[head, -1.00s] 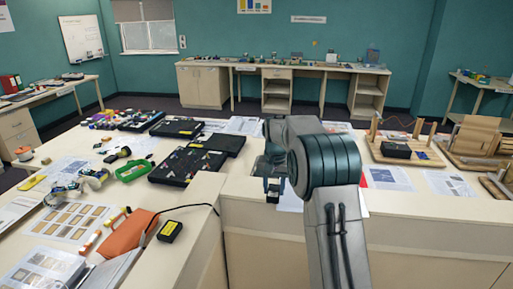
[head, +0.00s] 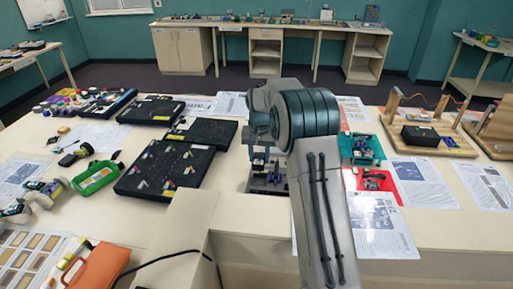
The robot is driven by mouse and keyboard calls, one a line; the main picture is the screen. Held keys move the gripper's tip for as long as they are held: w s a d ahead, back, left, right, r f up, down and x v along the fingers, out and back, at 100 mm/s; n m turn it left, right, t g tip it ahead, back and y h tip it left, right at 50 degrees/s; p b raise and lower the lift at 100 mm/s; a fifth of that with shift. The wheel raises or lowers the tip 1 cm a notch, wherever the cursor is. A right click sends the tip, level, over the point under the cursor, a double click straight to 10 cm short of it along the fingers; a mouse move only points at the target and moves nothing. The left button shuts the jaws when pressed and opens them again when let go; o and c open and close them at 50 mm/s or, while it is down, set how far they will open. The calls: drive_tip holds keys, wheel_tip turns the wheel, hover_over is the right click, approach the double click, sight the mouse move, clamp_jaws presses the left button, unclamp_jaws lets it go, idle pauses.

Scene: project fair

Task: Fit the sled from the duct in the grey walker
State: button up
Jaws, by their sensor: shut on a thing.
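My gripper (head: 261,161) points down at the middle of the near table, left of my bulky forearm. It is shut on a small dark part, which I take for the sled; the part is too small and covered to make out. Just below the gripper a dark grey device (head: 269,184) stands on the table, perhaps the grey walker; my arm hides part of it. I cannot tell whether the held part touches it. A teal device (head: 361,149) stands right of my arm. A small dark mechanism (head: 374,180) lies on a red mat (head: 389,196). I cannot pick out the duct.
A wooden stand with a black box (head: 421,136) is at the right. An orange pouch (head: 99,268) and a cable lie at front left. Paper sheets lie about.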

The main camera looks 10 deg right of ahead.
drive_tip(key=shift+s+f+b, duration=0.15)
drive_tip(key=shift+f+b, duration=0.35)
drive_tip(key=shift+f, duration=0.3)
drive_tip(key=shift+f+b, duration=1.75)
drive_tip(key=shift+f, duration=1.05)
drive_tip(key=shift+r, duration=0.15)
